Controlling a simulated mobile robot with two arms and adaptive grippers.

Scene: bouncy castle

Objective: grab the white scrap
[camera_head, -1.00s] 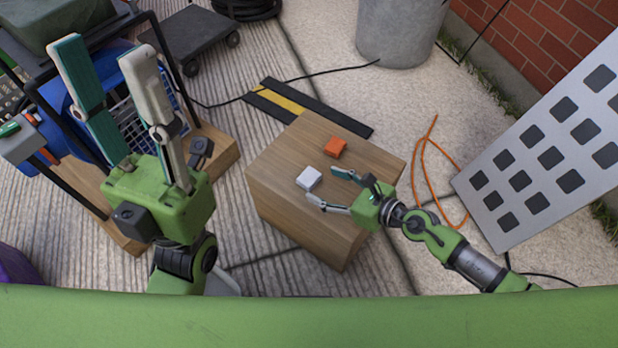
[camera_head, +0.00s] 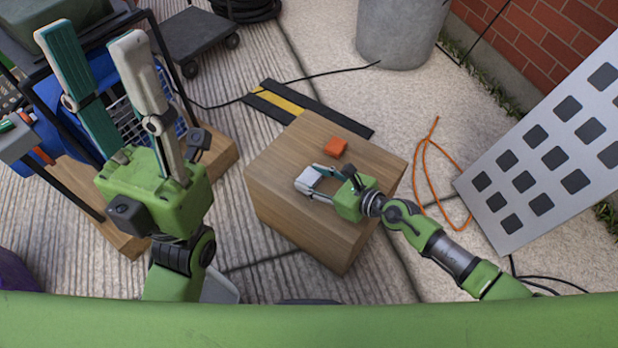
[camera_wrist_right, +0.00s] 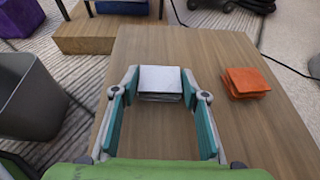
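The scrap appears to be still on or very near the wood. My left gripper (camera_head: 88,50) is open and empty, its fingers raised at the left, well away from the scrap.
An orange scrap (camera_head: 336,147) lies on the wooden box (camera_head: 285,150), right of the white one in the wrist view. A perforated grey panel (camera_head: 540,150) stands at the right. A blue crate and wooden base (camera_head: 215,150) are behind my left gripper.

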